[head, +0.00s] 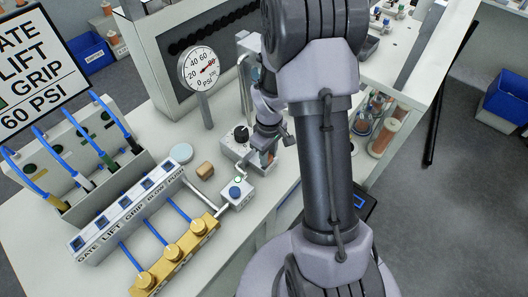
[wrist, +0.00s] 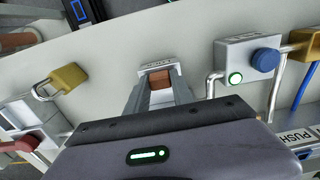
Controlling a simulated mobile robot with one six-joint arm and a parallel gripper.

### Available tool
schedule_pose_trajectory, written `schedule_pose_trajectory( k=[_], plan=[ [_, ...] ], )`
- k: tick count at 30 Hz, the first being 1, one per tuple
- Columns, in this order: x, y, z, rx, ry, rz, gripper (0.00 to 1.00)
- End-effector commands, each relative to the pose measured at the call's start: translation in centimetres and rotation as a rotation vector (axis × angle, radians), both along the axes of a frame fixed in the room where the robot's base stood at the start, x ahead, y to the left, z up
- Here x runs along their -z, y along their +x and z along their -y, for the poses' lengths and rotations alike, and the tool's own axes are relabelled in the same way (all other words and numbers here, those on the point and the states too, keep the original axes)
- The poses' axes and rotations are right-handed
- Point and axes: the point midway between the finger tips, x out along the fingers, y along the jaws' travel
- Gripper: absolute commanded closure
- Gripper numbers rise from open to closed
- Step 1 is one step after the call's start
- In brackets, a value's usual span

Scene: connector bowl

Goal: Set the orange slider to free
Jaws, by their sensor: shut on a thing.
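The orange slider (wrist: 161,83) shows as an orange-brown block between my fingers in the wrist view. A small pale label plate (wrist: 158,67) lies just beyond it; its text is too small to read. My gripper (wrist: 161,92) is shut on the slider, with a finger on each side. In the head view my gripper (head: 264,150) points down at the bench beside a small box with a black knob (head: 241,134). A bit of orange shows at the fingertips there. My fingers hide most of the slider, so I cannot tell its setting.
A box with a blue button (head: 236,192) and green light stands close by. A pressure gauge (head: 201,69) rises behind. Yellow valves (head: 172,251) and a labelled switch strip (head: 128,212) are at left. A brass padlock (wrist: 61,80) shows in the wrist view. A tan block (head: 205,170) lies nearby.

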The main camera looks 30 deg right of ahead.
Motion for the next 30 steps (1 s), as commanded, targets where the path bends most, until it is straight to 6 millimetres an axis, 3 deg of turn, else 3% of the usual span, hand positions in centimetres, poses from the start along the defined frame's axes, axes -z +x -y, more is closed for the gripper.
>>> schedule_pose_trajectory(
  k=[4,5,8,16,20,23,30],
  plan=[
    [0.1,-0.2,0.0,0.001,0.001,-0.005,1.00],
    [0.1,-0.2,0.0,0.001,0.001,-0.005,0.66],
    [0.1,-0.1,0.0,0.001,0.001,-0.005,0.49],
    [0.0,-0.1,0.0,0.000,0.001,-0.004,0.49],
    [-1.2,0.0,0.0,0.000,0.000,-0.001,0.49],
    [-3.8,0.0,0.0,0.000,-0.001,0.000,0.49],
    [-11.9,0.0,0.0,0.001,-0.001,0.001,0.49]
  ],
)
